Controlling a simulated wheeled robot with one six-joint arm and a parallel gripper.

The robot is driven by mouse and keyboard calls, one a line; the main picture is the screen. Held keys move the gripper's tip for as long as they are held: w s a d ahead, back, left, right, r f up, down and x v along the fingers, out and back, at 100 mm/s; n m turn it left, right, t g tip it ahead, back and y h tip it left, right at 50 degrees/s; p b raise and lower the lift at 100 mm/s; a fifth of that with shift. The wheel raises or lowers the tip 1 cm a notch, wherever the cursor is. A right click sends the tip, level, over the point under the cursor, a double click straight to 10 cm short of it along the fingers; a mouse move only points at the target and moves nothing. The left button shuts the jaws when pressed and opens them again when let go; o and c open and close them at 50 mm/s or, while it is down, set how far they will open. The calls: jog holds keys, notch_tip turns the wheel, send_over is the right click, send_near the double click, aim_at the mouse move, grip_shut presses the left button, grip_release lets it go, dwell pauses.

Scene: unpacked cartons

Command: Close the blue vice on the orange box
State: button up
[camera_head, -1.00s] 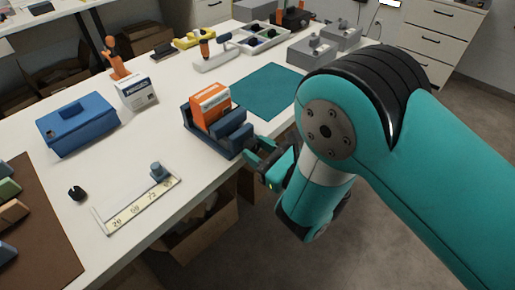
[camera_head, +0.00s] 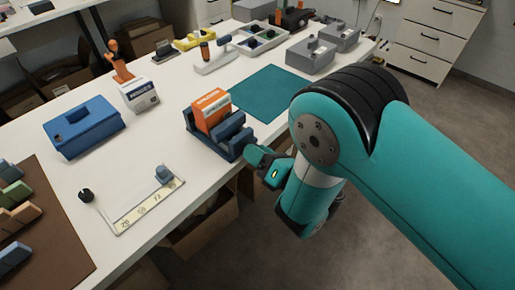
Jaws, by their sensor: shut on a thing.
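The blue vice (camera_head: 231,145) stands on the white table near its front edge. The orange box (camera_head: 211,108), with a white label band, stands upright between the vice's jaws. I cannot tell whether the near jaw touches the box. My gripper (camera_head: 254,152) is at the near side of the vice, at the table edge, where the vice's handle would be. Its fingers are shut on the vice's handle, which they mostly hide.
A teal mat (camera_head: 267,92) lies behind the vice. A blue toolbox (camera_head: 84,127) and a white box (camera_head: 140,96) stand to the left. A scale frame (camera_head: 150,203) lies in front left. Grey blocks (camera_head: 310,56) stand at the back right.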

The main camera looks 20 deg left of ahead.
jog(key=m+p, duration=0.4)
jog(key=m, duration=2.5)
dwell(0.4)
jog(key=o, duration=0.9)
jog(key=shift+f, duration=0.1)
jog(key=shift+o, duration=0.2)
jog(key=shift+s+p, duration=0.1)
jog(key=shift+p, duration=0.2)
